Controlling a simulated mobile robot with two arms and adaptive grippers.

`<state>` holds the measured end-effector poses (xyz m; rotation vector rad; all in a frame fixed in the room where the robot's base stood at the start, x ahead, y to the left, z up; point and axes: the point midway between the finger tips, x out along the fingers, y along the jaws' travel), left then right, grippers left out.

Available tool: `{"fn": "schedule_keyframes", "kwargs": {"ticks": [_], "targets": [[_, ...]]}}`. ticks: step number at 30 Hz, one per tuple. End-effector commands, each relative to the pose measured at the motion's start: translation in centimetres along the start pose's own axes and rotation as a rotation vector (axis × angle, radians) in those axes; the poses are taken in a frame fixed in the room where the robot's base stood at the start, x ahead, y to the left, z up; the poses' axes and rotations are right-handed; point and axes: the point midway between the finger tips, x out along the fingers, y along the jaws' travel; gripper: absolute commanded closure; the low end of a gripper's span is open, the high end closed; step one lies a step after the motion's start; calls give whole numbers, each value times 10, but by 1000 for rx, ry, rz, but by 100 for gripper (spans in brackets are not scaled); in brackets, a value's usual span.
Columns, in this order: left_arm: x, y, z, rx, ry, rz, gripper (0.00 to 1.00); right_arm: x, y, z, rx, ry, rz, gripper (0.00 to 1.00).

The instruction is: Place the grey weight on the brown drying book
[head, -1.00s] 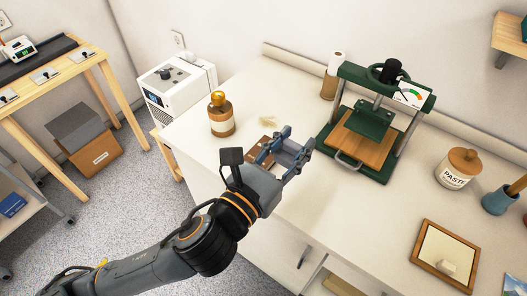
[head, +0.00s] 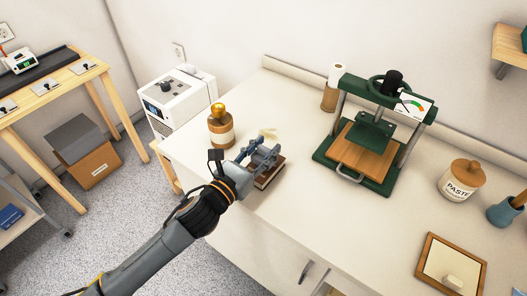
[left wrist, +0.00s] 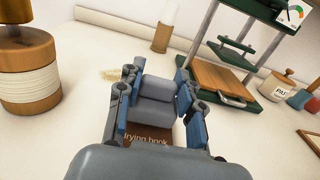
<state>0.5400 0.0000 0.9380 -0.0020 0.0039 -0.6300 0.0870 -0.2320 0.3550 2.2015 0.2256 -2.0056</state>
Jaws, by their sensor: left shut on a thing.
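My left gripper (head: 262,153) is shut on the grey weight (left wrist: 155,108), which sits between its blue-and-grey fingers in the left wrist view. The brown drying book (head: 270,176) lies on the white counter directly below the gripper, with its front and right edges showing. In the left wrist view the book (left wrist: 148,139) shows its lettering just under the near side of the weight. The rest of the book is hidden by the weight and gripper. I cannot tell whether the weight touches the book. My right gripper is not in view.
A green press (head: 372,140) stands to the right, with a paste jar (head: 461,180) farther right. Counter between book and press is clear.

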Motion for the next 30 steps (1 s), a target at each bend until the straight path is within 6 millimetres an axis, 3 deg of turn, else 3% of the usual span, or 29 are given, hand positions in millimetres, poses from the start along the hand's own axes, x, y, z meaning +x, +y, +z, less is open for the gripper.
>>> {"fn": "schedule_keyframes", "kwargs": {"ticks": [14,15,18,30], "targets": [[0,0,-11,4,-6,-1,100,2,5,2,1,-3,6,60],[0,0,-12,3,-3,0,60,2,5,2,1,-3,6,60],[0,0,-12,3,-3,0,41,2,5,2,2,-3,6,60],[-4,0,-10,3,-1,1,41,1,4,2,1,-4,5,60]]}}
